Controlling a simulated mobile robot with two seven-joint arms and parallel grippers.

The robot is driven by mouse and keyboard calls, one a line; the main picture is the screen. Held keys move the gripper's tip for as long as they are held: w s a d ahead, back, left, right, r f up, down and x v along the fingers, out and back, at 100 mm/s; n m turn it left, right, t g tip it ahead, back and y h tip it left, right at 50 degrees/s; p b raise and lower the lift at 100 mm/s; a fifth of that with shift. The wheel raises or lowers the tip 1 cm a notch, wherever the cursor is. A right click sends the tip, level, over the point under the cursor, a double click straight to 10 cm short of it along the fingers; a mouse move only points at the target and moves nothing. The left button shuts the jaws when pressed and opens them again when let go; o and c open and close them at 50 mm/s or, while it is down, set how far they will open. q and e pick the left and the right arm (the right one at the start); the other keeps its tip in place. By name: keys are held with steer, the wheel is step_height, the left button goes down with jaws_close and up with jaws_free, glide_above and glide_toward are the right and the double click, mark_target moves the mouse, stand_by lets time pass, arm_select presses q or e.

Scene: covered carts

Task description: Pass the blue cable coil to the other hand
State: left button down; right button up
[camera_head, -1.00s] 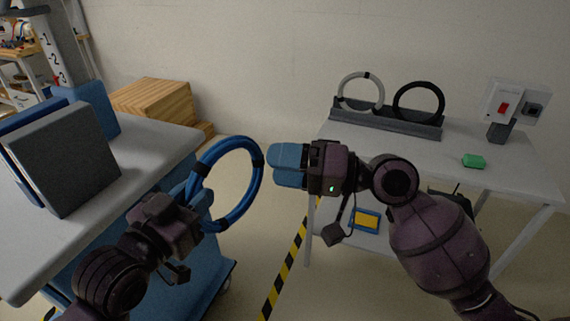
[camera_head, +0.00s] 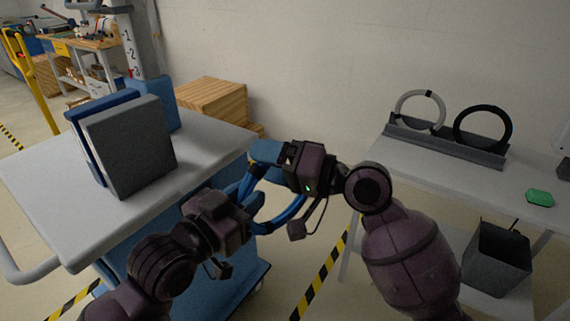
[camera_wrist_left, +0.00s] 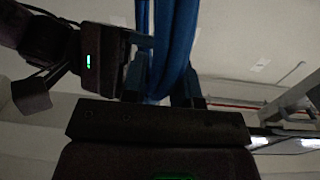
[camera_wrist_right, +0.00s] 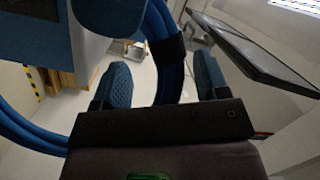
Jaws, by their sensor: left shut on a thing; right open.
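The blue cable coil (camera_head: 289,210) hangs between my two grippers, partly hidden behind them in the head view. My left gripper (camera_head: 243,192) is shut on its left side; in the left wrist view the blue strands (camera_wrist_left: 170,45) pass between the fingers. My right gripper (camera_head: 266,155) is open at the coil's upper part. In the right wrist view the coil, with a black band (camera_wrist_right: 167,48), runs between the two spread blue fingers, with a gap visible on each side.
A grey-topped blue cart (camera_head: 60,222) at left carries a grey panel (camera_head: 133,150) and blue panels. At right, a table (camera_head: 400,160) holds a rack (camera_head: 440,145) with a white and a black ring, and a green object (camera_head: 540,198). A dark bin (camera_head: 497,262) sits below.

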steer(key=shift+a, duration=0.1)
steer(key=shift+c, duration=0.3)
arm_select(q)
steer(key=shift+r, duration=0.1)
arm_select(e)
steer(key=c, duration=1)
arm_select(q)
steer(key=c, duration=1.3)
jaws_free()
steer(key=shift+c, duration=0.2)
arm_select(e)
steer(key=shift+c, duration=0.8)
arm_select(q)
steer(key=o, duration=0.5)
arm_select(e)
jaws_close()
arm_select(q)
steer(key=shift+o, duration=0.2)
steer(key=shift+s, duration=0.1)
